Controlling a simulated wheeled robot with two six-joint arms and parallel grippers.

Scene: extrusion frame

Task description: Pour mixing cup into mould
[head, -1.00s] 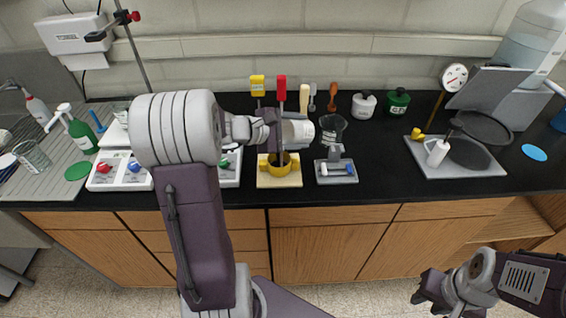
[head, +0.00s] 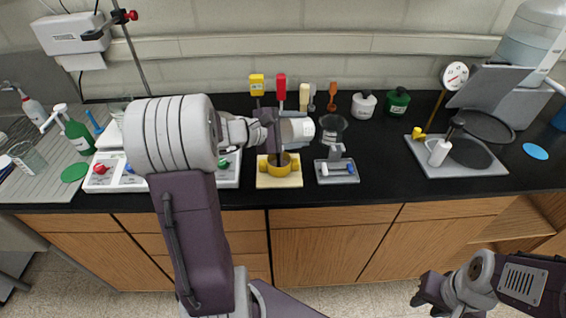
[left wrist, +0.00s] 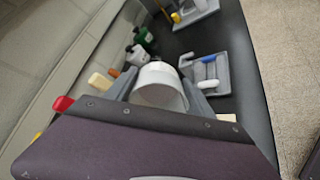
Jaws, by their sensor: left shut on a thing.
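My left gripper (head: 284,132) is shut on a white cup (head: 299,130), which it holds above the counter. The left wrist view shows the same white cup (left wrist: 160,84) between the two grey fingers; its contents cannot be seen. A yellow round mould (head: 288,169) sits on a cream square board (head: 278,182), below and just in front of the held cup. Part of the gripper hides the mould's back. My right gripper (head: 422,291) hangs low in front of the cabinets, away from the counter; its fingers are too small to read.
Several coloured-handled tools (head: 281,87) stand behind. White control boxes (head: 108,172) lie to the left.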

